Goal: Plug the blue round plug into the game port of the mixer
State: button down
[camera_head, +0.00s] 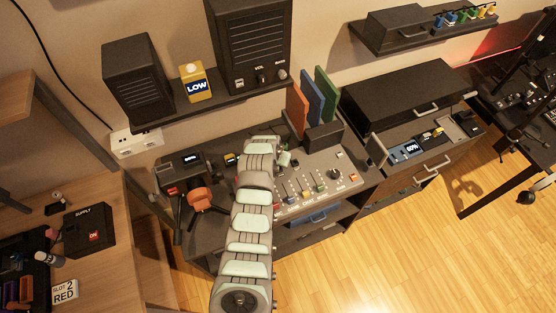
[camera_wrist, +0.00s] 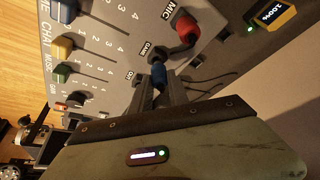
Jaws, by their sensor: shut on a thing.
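The mixer (camera_head: 318,178) is a pale sloped panel with sliders and knobs on the desk; its panel (camera_wrist: 110,35) also fills the upper left of the wrist view. My gripper (camera_wrist: 162,88) is shut on the blue round plug (camera_wrist: 158,74), near the panel's upper edge. The plug's front end points at a dark round spot beside the GAME label; I cannot tell whether it is inside the port or just in front. A red plug (camera_wrist: 187,27) sits by the MIC label, close to the blue one. In the head view my arm hides the gripper and the plug.
Thin dark cables (camera_wrist: 212,80) run beside my fingers. A yellow display box (camera_wrist: 275,14) is at the wrist view's upper right. Upright coloured panels (camera_head: 312,97) stand behind the mixer. An orange object (camera_head: 199,198) lies left of my arm. Speakers (camera_head: 138,78) stand on a shelf above.

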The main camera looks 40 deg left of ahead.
jog(key=shift+f+b, duration=0.6)
jog(key=shift+f, duration=0.35)
jog(key=c, duration=1.2)
grip_release()
jog(key=shift+r, duration=0.1)
jog(key=b+v, duration=0.1)
jog(key=v, duration=0.9)
jog(key=shift+s+r, duration=0.15)
jog(key=shift+r, duration=0.2)
